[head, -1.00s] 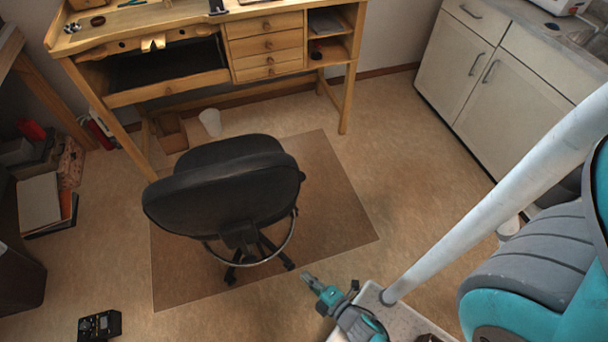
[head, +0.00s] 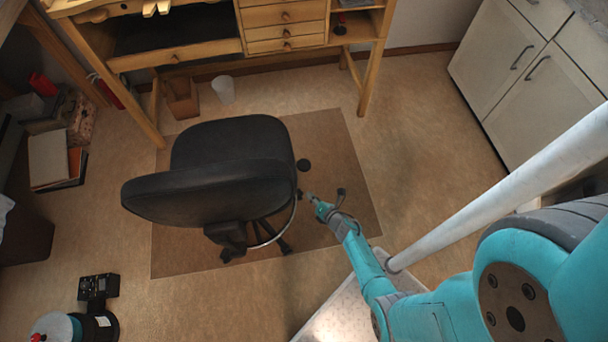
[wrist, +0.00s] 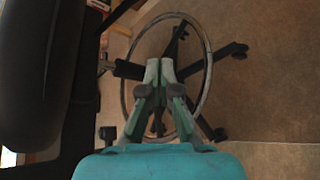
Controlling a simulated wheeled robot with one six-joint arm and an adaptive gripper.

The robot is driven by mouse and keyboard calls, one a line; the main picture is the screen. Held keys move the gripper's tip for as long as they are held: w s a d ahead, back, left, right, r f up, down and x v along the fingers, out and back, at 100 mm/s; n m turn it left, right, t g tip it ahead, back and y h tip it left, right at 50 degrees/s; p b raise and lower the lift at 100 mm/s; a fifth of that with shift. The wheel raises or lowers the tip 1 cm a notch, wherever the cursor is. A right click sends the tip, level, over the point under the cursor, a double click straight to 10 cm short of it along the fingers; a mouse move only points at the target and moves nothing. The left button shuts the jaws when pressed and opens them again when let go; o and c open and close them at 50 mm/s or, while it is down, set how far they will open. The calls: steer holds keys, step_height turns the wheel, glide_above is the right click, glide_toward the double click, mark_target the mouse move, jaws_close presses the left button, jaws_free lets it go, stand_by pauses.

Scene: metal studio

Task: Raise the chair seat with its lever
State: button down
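The black chair has its seat (head: 235,143) facing the bench and its backrest (head: 205,190) nearer me. A short dark bar (wrist: 128,70), which looks like the lever, sticks out from under the seat toward my fingers. Its small dark end (head: 299,193) shows at the seat's right edge in the head view. My gripper (head: 312,198) is just right of that end. In the wrist view, the fingertips (wrist: 160,66) are together with nothing visible between them. I cannot tell whether they touch the bar.
A metal foot ring (wrist: 206,75) and the legs of the chair's base (wrist: 210,65) lie below the gripper. The chair stands on a brown floor mat (head: 345,190). A wooden workbench (head: 365,70) is behind it and cabinets (head: 520,70) are at right. Floor between them is clear.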

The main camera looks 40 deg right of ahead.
steer(key=w+d+f, duration=0.1)
steer(key=w+d, duration=0.3)
steer(key=w, duration=0.5)
steer(key=shift+d+f, duration=0.2)
steer(key=shift+f, duration=0.05)
stand_by(0.3)
steer(key=shift+w+r, duration=0.1)
